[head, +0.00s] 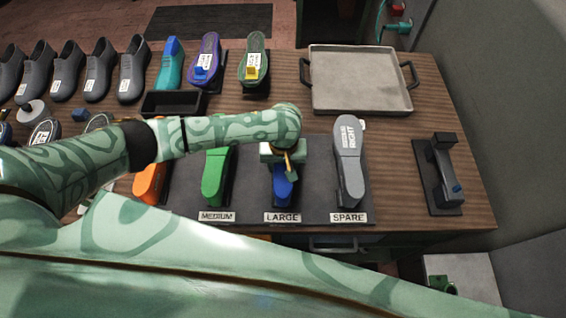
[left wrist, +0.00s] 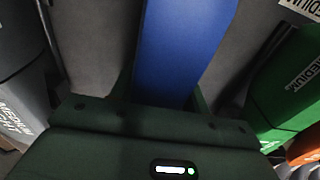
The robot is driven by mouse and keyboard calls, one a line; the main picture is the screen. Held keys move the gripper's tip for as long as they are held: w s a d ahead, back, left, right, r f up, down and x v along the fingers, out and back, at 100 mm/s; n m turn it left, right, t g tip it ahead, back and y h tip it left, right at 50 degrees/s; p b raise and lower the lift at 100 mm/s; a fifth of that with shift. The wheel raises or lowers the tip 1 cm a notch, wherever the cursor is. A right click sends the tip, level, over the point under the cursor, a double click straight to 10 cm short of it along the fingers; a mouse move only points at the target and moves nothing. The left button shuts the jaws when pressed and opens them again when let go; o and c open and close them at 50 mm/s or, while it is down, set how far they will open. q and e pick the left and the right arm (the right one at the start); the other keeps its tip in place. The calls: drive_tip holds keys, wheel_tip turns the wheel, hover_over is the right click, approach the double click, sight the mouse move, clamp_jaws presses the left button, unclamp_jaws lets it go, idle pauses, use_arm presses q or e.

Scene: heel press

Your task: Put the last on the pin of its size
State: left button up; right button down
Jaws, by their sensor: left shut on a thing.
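A blue last (head: 283,192) is at the station labelled LARGE, toe toward me. My left gripper (head: 283,166) is over its rear part and shut on it; the blue last (left wrist: 185,45) fills the space between the fingers in the left wrist view. The gripper hides the pin and the last's heel. A grey last (head: 349,165) with a white label reading RIGHT lies at SPARE. In the wrist view its label (left wrist: 14,118) seems to read MEDIUM RIGHT. A green last (head: 217,175) is at MEDIUM. My right gripper is not in view.
An orange last (head: 150,182) lies left of the green one. A grey tray (head: 360,80) stands at the back right. A dark stand (head: 445,180) is at the right. Shoes (head: 100,72) and labelled soles (head: 205,62) line the back. Bare wood (head: 395,150) lies right of the mat.

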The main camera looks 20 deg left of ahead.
use_arm(q)
drive_tip(key=shift+f, duration=0.2)
drive_tip(key=o, duration=1.3)
wheel_tip(320, 180, up, 16)
drive_tip(key=p, duration=0.6)
drive_tip(key=shift+s+r, duration=0.15)
drive_tip(key=shift+d, duration=0.1)
